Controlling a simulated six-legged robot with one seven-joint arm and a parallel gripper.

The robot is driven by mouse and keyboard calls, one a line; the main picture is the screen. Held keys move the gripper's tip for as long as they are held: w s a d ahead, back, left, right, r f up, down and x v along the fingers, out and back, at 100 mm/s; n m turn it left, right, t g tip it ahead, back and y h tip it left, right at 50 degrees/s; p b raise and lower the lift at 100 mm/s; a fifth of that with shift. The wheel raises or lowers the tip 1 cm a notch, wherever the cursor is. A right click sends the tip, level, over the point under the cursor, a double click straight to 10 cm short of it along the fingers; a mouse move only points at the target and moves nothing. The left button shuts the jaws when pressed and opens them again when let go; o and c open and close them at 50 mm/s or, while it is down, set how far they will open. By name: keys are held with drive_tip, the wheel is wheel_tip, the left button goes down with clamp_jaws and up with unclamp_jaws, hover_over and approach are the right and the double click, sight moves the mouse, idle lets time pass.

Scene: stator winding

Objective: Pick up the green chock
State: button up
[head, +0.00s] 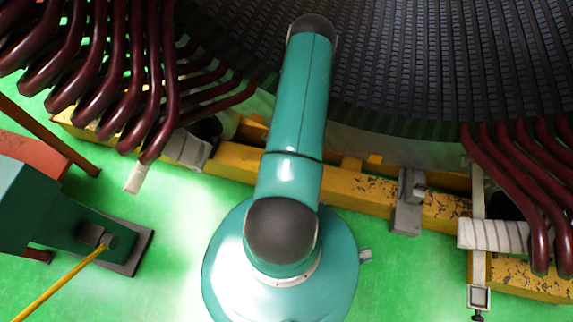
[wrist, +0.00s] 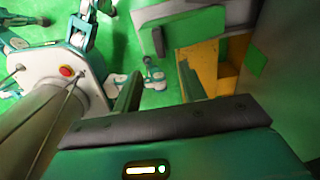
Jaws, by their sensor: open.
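My gripper (wrist: 160,88) shows in the wrist view with its two dark fingers apart and nothing between them. It is hidden in the head view, where only my teal arm shows, reaching up toward the stator bore. I cannot pick out the green chock for certain. A small flat green patch (wrist: 257,63) lies on the grey-green surface at the right of the wrist view, to the right of the fingers and apart from them. I cannot tell whether it is the chock. No separate green block stands out from the green floor in the head view.
The dark slotted stator bore (head: 410,65) fills the top of the head view. Dark red coils (head: 130,75) hang at left, with more coils (head: 515,180) at right. A yellow beam (head: 350,188) runs below the bore. A teal machine (head: 50,220) stands at left on green floor.

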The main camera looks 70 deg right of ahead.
drive_tip(key=f, duration=0.8)
drive_tip(key=shift+s+a, duration=0.2)
drive_tip(key=shift+s, duration=0.05)
drive_tip(key=shift+w+f, duration=0.2)
drive_tip(key=shift+f, duration=1.1)
drive_tip(key=shift+w+f, duration=0.15)
drive_tip(key=shift+f, duration=1.15)
drive_tip(key=shift+d, duration=0.1)
clamp_jaws()
